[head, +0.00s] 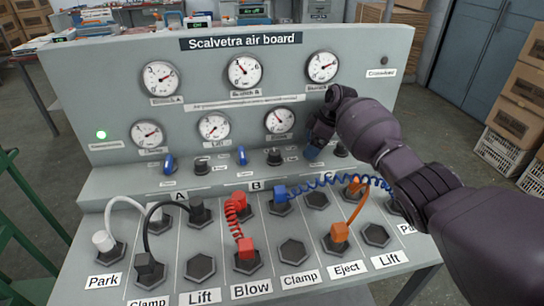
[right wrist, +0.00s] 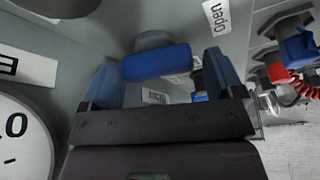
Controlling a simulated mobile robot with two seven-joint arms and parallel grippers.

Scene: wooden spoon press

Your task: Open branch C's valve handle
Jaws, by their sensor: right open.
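The Scalvetra air board (head: 290,42) stands in front of me. Branch C's gauge (head: 322,67) is at its upper right. My right gripper (head: 314,148) is at the panel below that gauge and hides the valve handle there in the head view. In the right wrist view a blue valve handle (right wrist: 157,63) lies crosswise between the two blue fingers, with a narrow gap at each end. The gripper is open. An "Open" label (right wrist: 215,16) is beside the handle. My left gripper is not in view.
Two more blue handles, a left one (head: 168,163) and a middle one (head: 241,155), hang on the panel. Coiled red (head: 234,222) and blue (head: 335,181) hoses and an orange hose (head: 356,208) cross the sloped lower deck. A green light (head: 101,135) glows at the left.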

